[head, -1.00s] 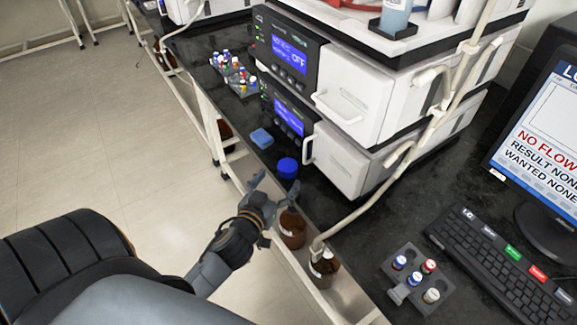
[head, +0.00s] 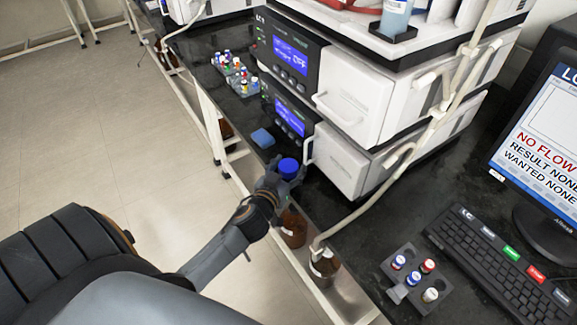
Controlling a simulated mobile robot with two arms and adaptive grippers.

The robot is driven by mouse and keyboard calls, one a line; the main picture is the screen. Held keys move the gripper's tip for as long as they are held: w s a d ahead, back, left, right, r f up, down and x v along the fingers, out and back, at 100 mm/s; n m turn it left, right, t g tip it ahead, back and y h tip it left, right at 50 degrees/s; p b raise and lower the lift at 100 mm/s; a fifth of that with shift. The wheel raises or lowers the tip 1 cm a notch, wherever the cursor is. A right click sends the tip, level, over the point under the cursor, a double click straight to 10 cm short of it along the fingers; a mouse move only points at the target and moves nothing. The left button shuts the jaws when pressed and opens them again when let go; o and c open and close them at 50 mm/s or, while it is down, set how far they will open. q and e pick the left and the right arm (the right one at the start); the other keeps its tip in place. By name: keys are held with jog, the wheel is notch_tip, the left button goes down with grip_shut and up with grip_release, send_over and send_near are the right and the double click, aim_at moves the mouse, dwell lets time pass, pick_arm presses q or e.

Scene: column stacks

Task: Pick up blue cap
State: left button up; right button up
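The blue cap (head: 288,167) is a round, bright blue lid near the front edge of the black bench, in front of the lower white instrument unit. My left gripper (head: 284,178) is at the cap, with its fingers reaching around the cap's near and side faces. The cap's top stays visible between the fingers, and its lower part is hidden by them. I cannot tell whether the fingers touch or squeeze it. My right gripper does not show.
A flat blue block (head: 262,138) lies just beyond the cap. Brown bottles (head: 293,228) stand below the bench edge, one with a tube (head: 345,222). A vial rack (head: 416,276) and keyboard (head: 505,262) are at right. The white instrument (head: 345,160) stands close behind the cap.

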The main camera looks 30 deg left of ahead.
aim_at(286, 166)
pick_arm(q)
jog(key=shift+c, duration=1.2)
jog(key=shift+s+r, duration=0.1)
jog(key=shift+s+a+r, duration=0.1)
jog(key=shift+s+r, duration=0.05)
notch_tip(286, 166, up, 7)
jog(key=shift+s+r+p, duration=0.1)
jog(key=shift+p, duration=0.65)
jog(key=s+a+b, duration=0.1)
jog(key=s+a, duration=0.2)
jog(key=s, duration=0.6)
jog(key=s+a+b, duration=0.1)
jog(key=s+a, duration=0.3)
jog(key=s, duration=0.4)
jog(key=shift+s+a+f, duration=0.25)
jog(key=shift+s+f, duration=0.05)
jog(key=shift+s, duration=0.1)
jog(key=shift+d, duration=0.1)
